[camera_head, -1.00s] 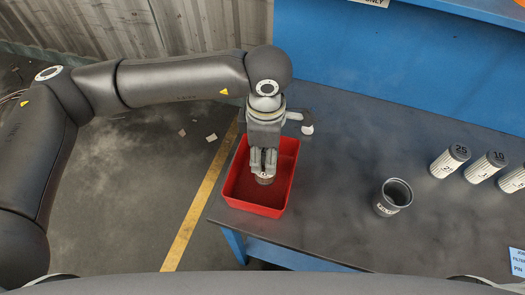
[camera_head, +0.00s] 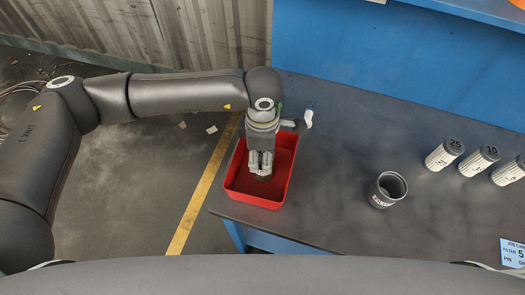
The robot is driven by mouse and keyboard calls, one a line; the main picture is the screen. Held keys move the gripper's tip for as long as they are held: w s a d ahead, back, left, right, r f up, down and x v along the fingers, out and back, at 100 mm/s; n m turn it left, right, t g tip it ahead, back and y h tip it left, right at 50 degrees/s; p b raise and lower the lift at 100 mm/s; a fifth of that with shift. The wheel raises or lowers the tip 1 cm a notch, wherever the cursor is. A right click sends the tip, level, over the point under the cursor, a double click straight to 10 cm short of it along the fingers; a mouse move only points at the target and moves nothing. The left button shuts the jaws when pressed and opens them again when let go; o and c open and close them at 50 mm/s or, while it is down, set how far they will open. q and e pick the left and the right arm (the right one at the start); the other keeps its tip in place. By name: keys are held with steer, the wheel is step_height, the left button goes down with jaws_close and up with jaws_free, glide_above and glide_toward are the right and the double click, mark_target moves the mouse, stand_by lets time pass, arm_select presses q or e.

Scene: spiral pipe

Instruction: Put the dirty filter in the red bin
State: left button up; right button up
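The red bin (camera_head: 234,186) stands on the left end of the dark workbench. My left gripper (camera_head: 261,172) points down inside the outline of the bin. Its two fingers show side by side with a narrow gap. A small dark round shape, seemingly the end of the dirty filter (camera_head: 263,178), shows just below the fingertips against the red floor. Most of it is hidden, and I cannot tell whether the fingers still grip it. My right gripper is out of view.
A grey open canister (camera_head: 387,190) stands on the bench (camera_head: 330,215). Several white filters, including one marked 25 (camera_head: 444,155), stand at the right. A blue job card (camera_head: 512,252) lies at the lower right. A blue panel (camera_head: 400,60) rises behind.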

arm_select(q)
steer(key=shift+o, duration=1.1)
steer(key=shift+r+p, duration=0.25)
steer(key=shift+p, duration=0.1)
step_height(320, 180, up, 12)
steer(key=b, duration=0.5)
